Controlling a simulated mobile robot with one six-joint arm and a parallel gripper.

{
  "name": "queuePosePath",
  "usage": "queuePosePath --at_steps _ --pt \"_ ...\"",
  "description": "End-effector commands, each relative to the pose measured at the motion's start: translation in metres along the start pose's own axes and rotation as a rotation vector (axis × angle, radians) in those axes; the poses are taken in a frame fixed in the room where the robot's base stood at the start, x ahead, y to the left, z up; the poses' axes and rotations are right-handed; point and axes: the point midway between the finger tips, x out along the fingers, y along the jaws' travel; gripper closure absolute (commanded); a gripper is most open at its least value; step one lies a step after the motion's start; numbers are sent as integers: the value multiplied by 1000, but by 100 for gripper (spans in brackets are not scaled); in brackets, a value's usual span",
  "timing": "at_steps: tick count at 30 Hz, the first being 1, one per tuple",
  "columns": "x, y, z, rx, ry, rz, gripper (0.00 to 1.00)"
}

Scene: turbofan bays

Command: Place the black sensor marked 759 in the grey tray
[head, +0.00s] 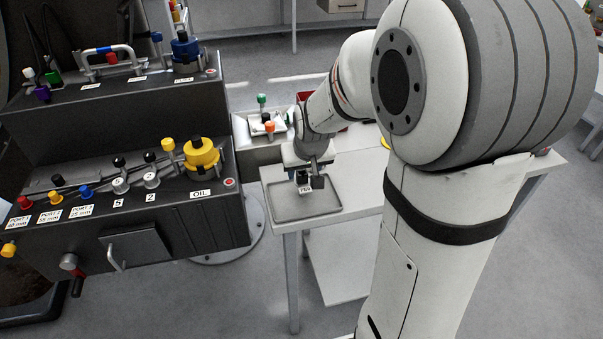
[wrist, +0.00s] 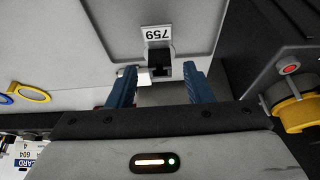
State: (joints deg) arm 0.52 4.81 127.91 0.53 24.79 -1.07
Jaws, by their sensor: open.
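The black sensor (head: 305,182) with a white label reading 759 is at the grey tray (head: 323,208), near its far side in the head view. In the wrist view the sensor (wrist: 159,62) appears just beyond and between my fingertips, its label upside down. My gripper (wrist: 159,75) is open, with a gap between each blue finger and the sensor. In the head view my gripper (head: 310,171) is low over the tray, directly at the sensor, and partly hides it. The sensor's underside is hidden, so its contact with the tray is not clear.
A dark stepped console (head: 120,200) with coloured plugs and a yellow OIL cap (head: 201,153) stands left of the tray. A light bin (head: 262,150) with coloured parts is behind it. The white table (head: 360,175) has clear room right of the tray.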

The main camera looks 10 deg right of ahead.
Motion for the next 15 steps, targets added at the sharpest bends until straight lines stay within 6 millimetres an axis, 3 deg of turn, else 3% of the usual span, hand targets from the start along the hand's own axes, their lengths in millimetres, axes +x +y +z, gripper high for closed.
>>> queuePosePath --at_steps 9,15 --pt "-68 0 -1 1 6 1 54" --pt "-92 1 0 1 3 1 54"
